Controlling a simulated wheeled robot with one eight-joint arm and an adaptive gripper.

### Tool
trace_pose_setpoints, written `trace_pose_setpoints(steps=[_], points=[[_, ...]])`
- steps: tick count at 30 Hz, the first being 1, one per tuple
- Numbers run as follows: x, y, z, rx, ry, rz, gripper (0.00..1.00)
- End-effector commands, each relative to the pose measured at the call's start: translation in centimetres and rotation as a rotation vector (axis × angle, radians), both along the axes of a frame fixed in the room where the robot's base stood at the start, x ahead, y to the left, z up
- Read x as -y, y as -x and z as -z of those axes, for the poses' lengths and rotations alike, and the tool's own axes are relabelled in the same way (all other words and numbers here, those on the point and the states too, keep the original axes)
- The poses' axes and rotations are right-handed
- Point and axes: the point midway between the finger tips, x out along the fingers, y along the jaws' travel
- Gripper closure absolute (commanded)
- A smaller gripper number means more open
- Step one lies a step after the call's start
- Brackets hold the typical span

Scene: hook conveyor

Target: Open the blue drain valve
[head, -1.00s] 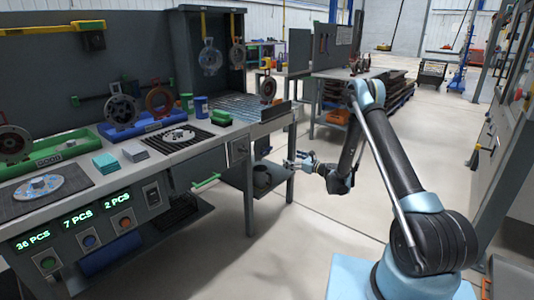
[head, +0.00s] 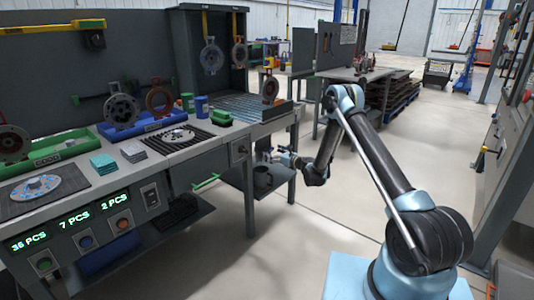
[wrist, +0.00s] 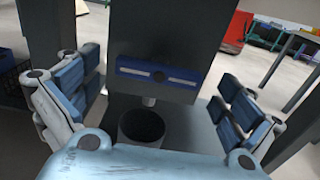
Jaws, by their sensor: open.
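The blue drain valve (wrist: 160,86) shows in the wrist view as a level blue bar with light stripes and a dark hub, on the face of a grey cabinet (wrist: 160,30). A short pale spout (wrist: 149,102) is below it. In the wrist view my gripper (wrist: 158,82) is open, with its blue-padded fingers on the left and right of the bar, apart from it. No contact shows. In the head view my gripper (head: 279,157) is at the right end of the workbench, below its top. I cannot make out the valve there.
A dark round bucket (wrist: 142,126) stands under the spout; it also shows in the head view (head: 263,178) on a low shelf. A bench leg (head: 292,170) is close beside my gripper. The floor (head: 330,240) in front is clear.

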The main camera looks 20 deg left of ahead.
Motion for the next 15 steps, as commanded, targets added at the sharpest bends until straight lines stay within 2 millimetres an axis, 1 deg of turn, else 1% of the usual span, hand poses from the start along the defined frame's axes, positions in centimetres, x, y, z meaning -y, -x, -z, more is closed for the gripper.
trace_pose_setpoints(steps=[1,6,10,15], points=[[-0.6,-0.2,0.0,0.000,0.000,0.001,0.00],[-1.8,-0.6,0.0,0.000,0.000,0.004,0.00],[-2.3,-0.8,0.0,0.000,0.000,0.005,0.00],[-2.4,-0.8,0.0,0.000,0.000,0.006,0.00]])
